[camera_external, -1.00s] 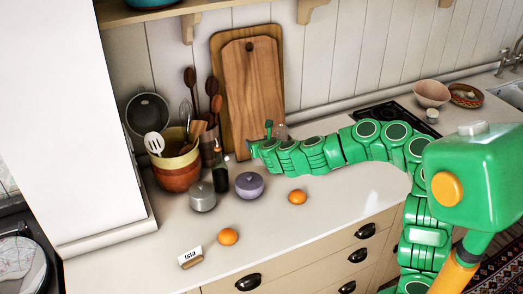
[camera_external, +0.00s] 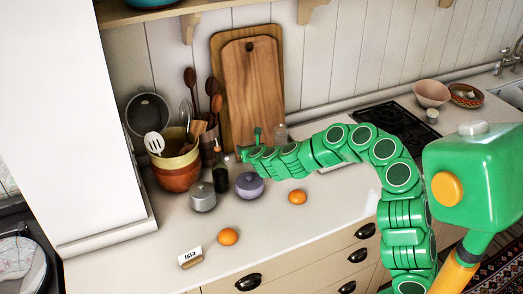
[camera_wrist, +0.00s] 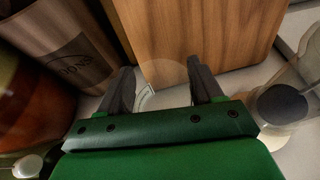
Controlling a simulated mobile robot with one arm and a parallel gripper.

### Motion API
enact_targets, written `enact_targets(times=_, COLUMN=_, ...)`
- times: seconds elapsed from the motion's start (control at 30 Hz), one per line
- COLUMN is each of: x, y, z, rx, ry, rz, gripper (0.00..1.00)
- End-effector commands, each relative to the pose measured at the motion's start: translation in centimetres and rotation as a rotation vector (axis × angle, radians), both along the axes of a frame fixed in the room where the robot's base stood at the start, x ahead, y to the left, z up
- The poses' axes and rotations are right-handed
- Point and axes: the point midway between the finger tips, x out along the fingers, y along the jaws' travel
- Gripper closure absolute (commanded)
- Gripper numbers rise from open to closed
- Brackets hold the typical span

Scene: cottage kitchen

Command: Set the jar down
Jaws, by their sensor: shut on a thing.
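My gripper (camera_wrist: 163,88) is shut with a clear, see-through jar (camera_wrist: 165,73) between its dark fingers; only its faint round outline and a pale patch show in the wrist view. In the external view my gripper (camera_external: 243,151) is at the back of the counter, in front of the cutting boards and right of the utensil holder. The held jar cannot be made out there. I cannot tell whether its base touches the counter (camera_external: 300,225).
Cutting boards (camera_external: 252,85) lean behind. The utensil crock (camera_external: 176,172), dark bottle (camera_external: 220,178), grey pot (camera_external: 203,197) and lilac pot (camera_external: 249,186) crowd the left. A clear glass vessel (camera_external: 281,132) stands close right. Oranges (camera_external: 228,237) lie in front; the front counter is mostly clear.

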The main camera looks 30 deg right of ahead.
Motion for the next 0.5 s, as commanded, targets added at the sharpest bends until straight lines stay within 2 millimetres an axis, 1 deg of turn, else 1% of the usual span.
enact_targets(times=0.1, x=0.1, y=0.0, z=-1.4, rx=-0.003, ry=0.001, rz=0.0, gripper=0.69)
enact_targets(times=0.23, x=0.0, y=0.1, z=-2.7, rx=-0.002, ry=0.002, rz=0.001, gripper=0.69)
enact_targets(times=0.33, x=0.0, y=0.1, z=-3.1, rx=-0.003, ry=0.001, rz=0.002, gripper=0.69)
enact_targets(times=0.5, x=0.1, y=0.1, z=-3.2, rx=-0.001, ry=0.0, rz=0.001, gripper=0.69)
